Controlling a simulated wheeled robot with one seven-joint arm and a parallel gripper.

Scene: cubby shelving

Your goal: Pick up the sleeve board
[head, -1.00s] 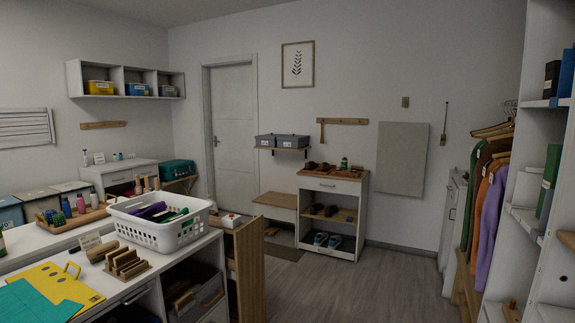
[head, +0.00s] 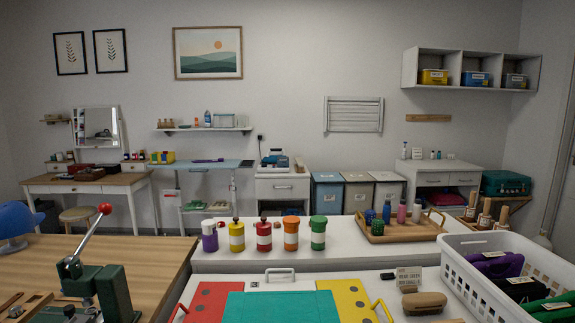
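I cannot pick out a sleeve board with certainty. My gripper is not in view.
A white counter (head: 325,257) with several coloured jars is close in front. A white basket (head: 478,280) stands at the right. A wooden bench (head: 150,253) with a red-handled green press (head: 85,270) fills the left foreground. Lidded bins (head: 327,196) line the far wall.

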